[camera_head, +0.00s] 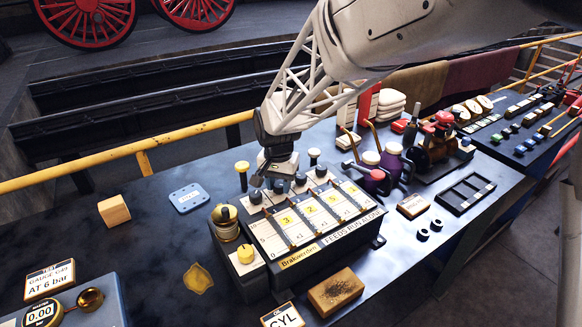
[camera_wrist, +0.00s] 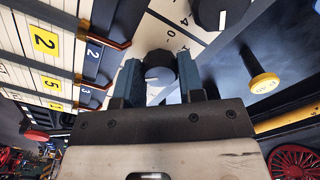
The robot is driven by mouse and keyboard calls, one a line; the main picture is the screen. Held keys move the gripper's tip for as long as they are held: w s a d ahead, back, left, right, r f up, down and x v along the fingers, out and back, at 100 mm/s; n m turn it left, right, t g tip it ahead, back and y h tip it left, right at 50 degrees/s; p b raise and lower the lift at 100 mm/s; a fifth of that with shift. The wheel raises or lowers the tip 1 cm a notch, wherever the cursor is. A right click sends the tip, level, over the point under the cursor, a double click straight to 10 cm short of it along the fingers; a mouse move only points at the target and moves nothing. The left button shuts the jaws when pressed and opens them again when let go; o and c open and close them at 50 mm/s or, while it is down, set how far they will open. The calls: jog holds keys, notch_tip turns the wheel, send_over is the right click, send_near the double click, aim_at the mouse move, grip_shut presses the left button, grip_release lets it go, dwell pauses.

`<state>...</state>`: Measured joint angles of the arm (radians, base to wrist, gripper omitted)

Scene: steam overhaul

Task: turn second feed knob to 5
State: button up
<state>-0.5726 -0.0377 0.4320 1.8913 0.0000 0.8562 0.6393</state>
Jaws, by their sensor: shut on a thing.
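The feed box (camera_head: 285,265) is a dark case with a pale top, labelled "Brakwerden" and "FEEDS RUN ALONE". Dark feed knobs stand in a row along its back edge, with yellow plates reading 3, 2 and 5 in front. My gripper (camera_head: 275,180) comes down over this row at the left of its middle. In the wrist view its blue fingers (camera_wrist: 163,80) are shut on a dark round knob (camera_wrist: 159,62) with a pale mark. It appears to be the second knob from the left; the fingers partly hide it and its scale. Another dark knob (camera_wrist: 222,10) is free beside it.
Purple oilers (camera_head: 391,160) stand to the right. The bench at left has clear patches around a wooden block (camera_head: 114,211).

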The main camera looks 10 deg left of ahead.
aim_at(280, 185)
jog(key=o, duration=0.9)
jog(key=shift+r, duration=0.15)
jog(key=shift+r, duration=3.8)
jog(key=shift+d, duration=0.15)
